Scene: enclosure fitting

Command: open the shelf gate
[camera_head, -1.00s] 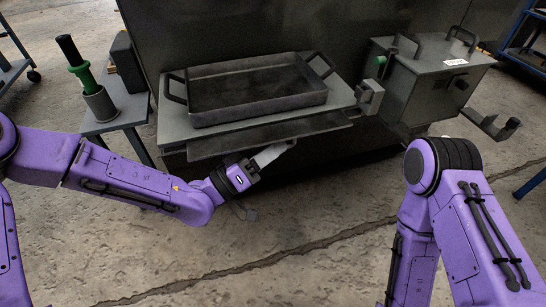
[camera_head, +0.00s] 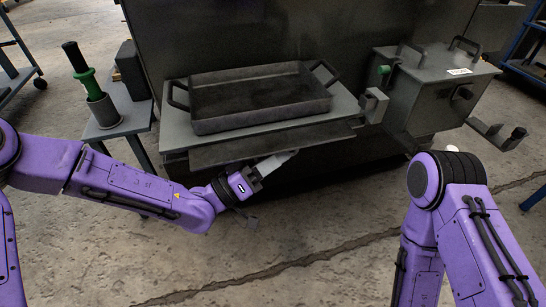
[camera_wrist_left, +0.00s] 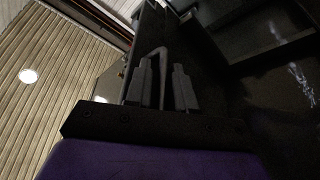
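The shelf gate appears to be the long dark grey panel (camera_head: 225,153) along the front of the shelf (camera_head: 172,125), just below its top. My left gripper (camera_head: 276,162) is at the panel's lower front edge, near its middle. In the left wrist view, the two fingers (camera_wrist_left: 162,88) stand apart with a gap between them. A thin bent grey bar (camera_wrist_left: 160,52) shows in that gap, near the left finger. Whether the fingers touch the bar or the panel I cannot tell. My right arm comes in at the right; its gripper is out of view.
A dark tray (camera_head: 260,117) with two loop handles rests on the shelf. A grey box (camera_head: 430,98) with handles stands at the right. A small stand (camera_head: 122,124) with a green-collared tool (camera_head: 86,76) is at the left. The floor in front is clear.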

